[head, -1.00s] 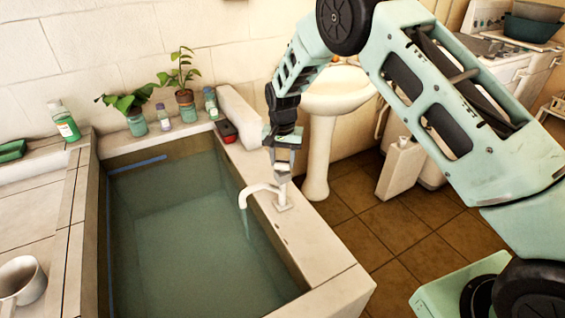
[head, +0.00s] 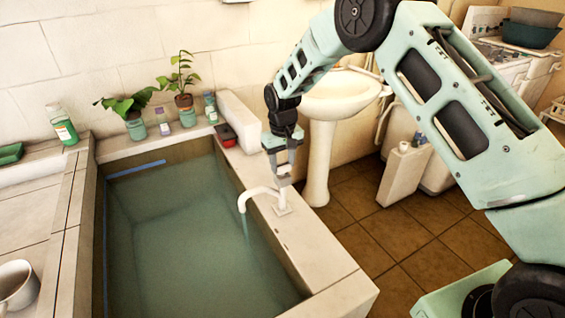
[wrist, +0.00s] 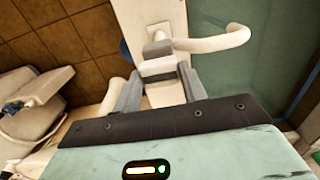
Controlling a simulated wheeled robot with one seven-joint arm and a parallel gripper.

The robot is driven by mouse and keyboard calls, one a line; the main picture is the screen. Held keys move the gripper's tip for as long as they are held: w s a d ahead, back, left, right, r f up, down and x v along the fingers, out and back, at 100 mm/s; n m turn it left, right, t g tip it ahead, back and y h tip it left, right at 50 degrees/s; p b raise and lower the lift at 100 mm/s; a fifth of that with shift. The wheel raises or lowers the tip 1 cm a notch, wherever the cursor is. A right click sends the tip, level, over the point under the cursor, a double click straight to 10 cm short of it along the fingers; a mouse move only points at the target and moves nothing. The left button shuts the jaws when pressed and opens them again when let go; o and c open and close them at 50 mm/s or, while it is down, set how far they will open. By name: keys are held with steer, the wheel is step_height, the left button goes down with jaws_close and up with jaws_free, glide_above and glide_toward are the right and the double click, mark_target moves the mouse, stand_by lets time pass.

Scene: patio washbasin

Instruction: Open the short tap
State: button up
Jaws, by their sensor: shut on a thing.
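The short tap (head: 262,191) is white, with a curved spout, and stands on the right rim of the filled basin. Its spout reaches left over the water, and a faint pale streak below the spout looks like running water. My gripper (head: 284,178) is directly over the tap's base, pointing down. In the wrist view, my gripper (wrist: 160,88) has its two grey fingers on either side of the tap's white top handle (wrist: 158,67), shut on it. The spout (wrist: 225,40) extends to the right there. The fingers hide part of the handle.
The basin rim (head: 320,262) runs along the right side. A red-and-black item (head: 226,135), potted plants (head: 136,122) and bottles (head: 61,124) line the back ledge. A white pedestal sink (head: 320,150) stands close behind my gripper. Tiled floor (head: 385,225) lies to the right.

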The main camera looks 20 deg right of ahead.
mark_target(283, 165)
stand_by(0.5)
steer(key=o, duration=1)
steer(key=shift+r, duration=0.1)
step_height(283, 165, up, 17)
steer(key=b, duration=0.2)
steer(key=shift+r+b, duration=0.15)
steer(key=shift+b, duration=0.2)
steer(key=s+a+n, duration=0.1)
steer(key=s+a, duration=0.2)
steer(key=s, duration=0.3)
steer(key=s+a+r+n+y, duration=0.1)
steer(key=s+a, duration=0.2)
steer(key=s, duration=0.4)
steer(key=s+a+n, duration=0.1)
steer(key=s+a, duration=0.2)
steer(key=s, duration=0.3)
steer(key=s+d+f, duration=0.1)
steer(key=s, duration=0.6)
steer(key=s+d+f+n, duration=0.1)
steer(key=s, duration=0.6)
steer(key=s+f+n, duration=0.1)
steer(key=s+f, duration=0.1)
steer(key=s, duration=0.6)
steer(key=shift+d+f, duration=0.1)
steer(key=shift+d, duration=0.3)
